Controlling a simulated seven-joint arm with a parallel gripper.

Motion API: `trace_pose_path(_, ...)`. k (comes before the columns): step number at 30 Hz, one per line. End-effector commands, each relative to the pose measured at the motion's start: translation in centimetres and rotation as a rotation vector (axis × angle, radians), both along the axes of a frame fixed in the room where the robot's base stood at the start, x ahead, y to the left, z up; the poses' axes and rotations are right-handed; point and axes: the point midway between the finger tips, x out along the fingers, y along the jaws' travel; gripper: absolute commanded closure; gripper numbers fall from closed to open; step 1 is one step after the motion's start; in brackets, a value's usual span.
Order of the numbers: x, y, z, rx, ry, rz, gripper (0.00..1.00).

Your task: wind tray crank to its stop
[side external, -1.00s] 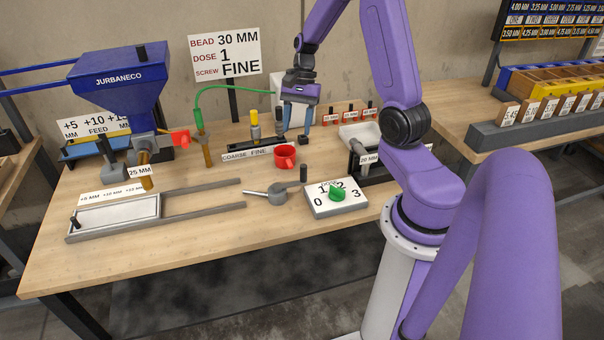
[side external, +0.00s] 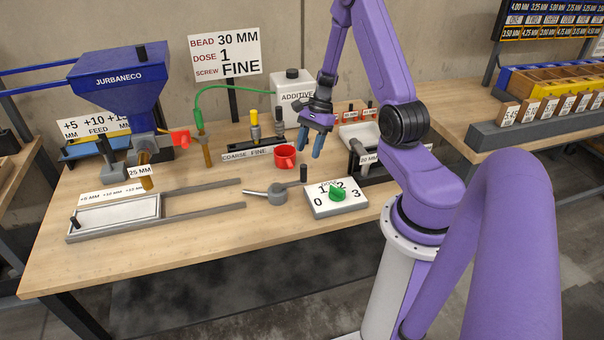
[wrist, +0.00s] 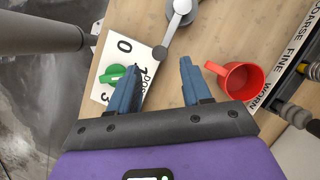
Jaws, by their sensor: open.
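The tray crank (side external: 278,192) has a grey hub with an arm and an upright black handle (side external: 304,174), beside the tray rails. In the wrist view the hub (wrist: 181,9) is partly cut off at the top edge, and the black handle (wrist: 160,53) shows just beyond the fingertips. The tray (side external: 118,213) lies at the left end of its rails (side external: 205,209). My gripper (side external: 311,144) is open and empty, above the table behind the crank; its fingers also show in the wrist view (wrist: 159,68). It is apart from the handle.
A red mug (side external: 284,156) stands to the gripper's left in the side view. A dial box with a green knob (side external: 337,193) sits right of the crank. The coarse/fine selector (side external: 248,153) and additive jug (side external: 293,94) are behind.

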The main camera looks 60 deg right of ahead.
Motion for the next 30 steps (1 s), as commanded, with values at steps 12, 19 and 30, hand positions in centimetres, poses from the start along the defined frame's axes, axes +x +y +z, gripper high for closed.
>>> trace_pose_path(12, 0.4, 2.6, -6.4, 0.002, 0.004, 0.001, 0.52)
trace_pose_path(19, 0.6, 3.3, -8.1, 0.0, 0.001, 0.0, 0.52)
trace_pose_path(30, 0.7, 3.4, -8.4, -0.001, 0.0, 0.001, 0.52)
